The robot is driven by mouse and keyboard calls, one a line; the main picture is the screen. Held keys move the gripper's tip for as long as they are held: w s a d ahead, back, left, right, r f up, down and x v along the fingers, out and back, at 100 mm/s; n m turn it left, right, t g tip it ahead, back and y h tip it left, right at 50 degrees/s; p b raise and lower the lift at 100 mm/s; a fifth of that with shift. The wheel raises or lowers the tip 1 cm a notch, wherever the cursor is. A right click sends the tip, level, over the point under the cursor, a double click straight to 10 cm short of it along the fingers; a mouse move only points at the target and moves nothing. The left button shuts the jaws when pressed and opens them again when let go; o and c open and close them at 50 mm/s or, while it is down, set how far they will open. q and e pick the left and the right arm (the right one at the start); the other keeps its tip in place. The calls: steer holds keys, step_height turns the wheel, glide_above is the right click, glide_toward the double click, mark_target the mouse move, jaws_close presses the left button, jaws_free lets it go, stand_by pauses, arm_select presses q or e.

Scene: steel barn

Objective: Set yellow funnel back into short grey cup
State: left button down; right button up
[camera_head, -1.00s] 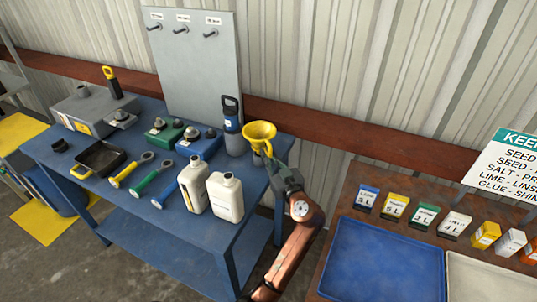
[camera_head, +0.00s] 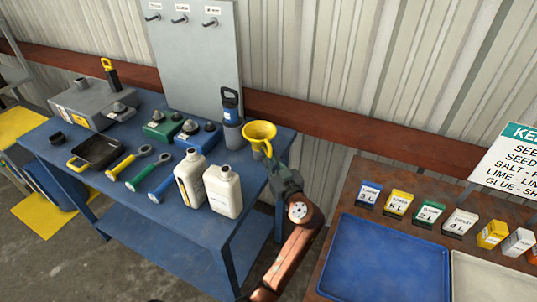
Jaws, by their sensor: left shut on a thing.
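The yellow funnel (camera_head: 260,133) is held up at the right end of the blue table, with its wide mouth upward. My left gripper (camera_head: 270,164) is shut on the funnel, below its mouth. Its arm reaches up from the bottom of the picture. A small, short dark grey cup (camera_head: 57,138) stands at the table's far left, well away from the funnel; I cannot tell for sure that it is the short grey cup. My right gripper is not in view.
Two white jugs (camera_head: 223,191) stand on the blue table (camera_head: 128,220) left of my gripper. A pegboard (camera_head: 197,60) rises behind. A blue tray (camera_head: 383,260) lies on the right table.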

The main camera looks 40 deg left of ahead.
arm_select(q)
steer(key=c, duration=2)
jaws_free()
steer(key=shift+o, duration=0.2)
steer(key=shift+d+f, duration=0.1)
